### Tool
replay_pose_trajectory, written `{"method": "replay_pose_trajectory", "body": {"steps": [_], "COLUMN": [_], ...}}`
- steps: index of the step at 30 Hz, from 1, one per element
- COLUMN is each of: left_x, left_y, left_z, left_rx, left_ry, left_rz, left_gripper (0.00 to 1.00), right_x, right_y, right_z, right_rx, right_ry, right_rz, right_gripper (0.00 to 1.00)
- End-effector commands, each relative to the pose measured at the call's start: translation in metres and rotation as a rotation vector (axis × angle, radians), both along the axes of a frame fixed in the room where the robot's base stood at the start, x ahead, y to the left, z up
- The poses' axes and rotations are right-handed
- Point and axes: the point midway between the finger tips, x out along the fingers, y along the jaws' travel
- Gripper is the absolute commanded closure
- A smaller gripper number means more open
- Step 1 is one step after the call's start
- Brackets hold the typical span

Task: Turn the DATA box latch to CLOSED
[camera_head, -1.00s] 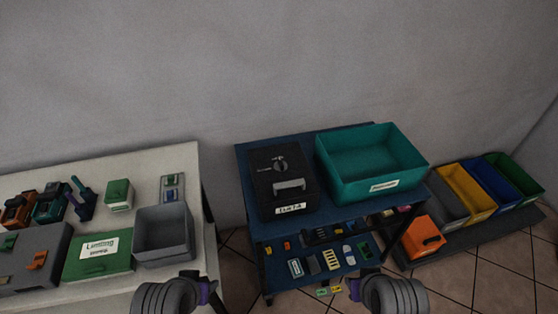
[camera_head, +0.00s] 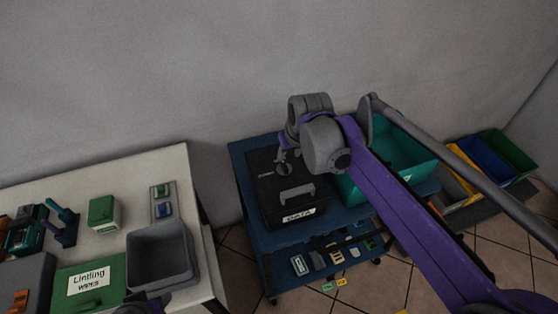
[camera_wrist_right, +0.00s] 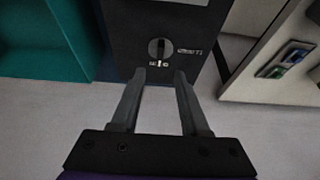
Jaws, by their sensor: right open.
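The black DATA box (camera_head: 304,208) stands on the blue cart, with a white DATA label on its front and a grey handle. Its round latch knob shows in the right wrist view (camera_wrist_right: 159,48), its bar upright in the picture, with small marks beside it. My right gripper (camera_wrist_right: 160,76) is open and empty. Its fingertips point toward the knob, apart from each other, and the knob appears just beyond them, not between them. In the head view my right gripper (camera_head: 286,152) is over the back of the lid and partly hides the latch. My left gripper (camera_head: 146,303) only edges in at the bottom.
A teal bin (camera_head: 412,160) stands right of the box, partly behind my right arm. The blue cart's lower shelf holds several small parts. A white table (camera_head: 130,172) on the left carries a grey bin (camera_head: 160,258) and a green wipes box (camera_head: 90,282).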

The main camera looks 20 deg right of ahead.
Motion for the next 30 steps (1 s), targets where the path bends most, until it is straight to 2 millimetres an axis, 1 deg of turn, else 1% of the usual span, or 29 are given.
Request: {"method": "replay_pose_trajectory", "body": {"steps": [1, 6, 9, 12, 18, 25, 29, 30], "left_x": [-0.001, -0.001, -0.001, -0.002, -0.002, -0.002, -0.002, -0.002], "left_y": [0.000, 0.000, 0.000, 0.000, 0.000, 0.000, 0.000, 0.000], "left_z": [-0.002, -0.005, -0.006, -0.007, -0.008, -0.008, -0.008, -0.008], "left_rx": [0.000, 0.000, 0.000, 0.000, 0.000, 0.000, 0.000, 0.000], "left_ry": [0.001, 0.002, 0.003, 0.003, 0.004, 0.004, 0.004, 0.004], "left_rz": [0.000, 0.000, 0.000, 0.000, 0.000, 0.000, 0.000, 0.000], "left_gripper": [0.50, 0.50, 0.50, 0.50, 0.50, 0.50, 0.50, 0.50], "right_x": [0.005, 0.017, 0.023, 0.028, 0.031, 0.031, 0.031, 0.031], "right_y": [0.000, -0.001, -0.001, -0.001, -0.001, -0.001, -0.001, -0.001], "right_z": [-0.011, -0.041, -0.056, -0.066, -0.075, -0.075, -0.075, -0.075], "right_rx": [0.000, 0.000, 0.000, 0.000, 0.000, 0.000, 0.000, 0.000], "right_ry": [0.000, 0.000, 0.000, 0.000, -0.001, -0.001, -0.001, -0.001], "right_rz": [0.000, 0.001, 0.001, 0.001, 0.001, 0.001, 0.001, 0.001], "right_gripper": [0.55, 0.55, 0.55, 0.55, 0.55, 0.55, 0.78, 0.86]}}
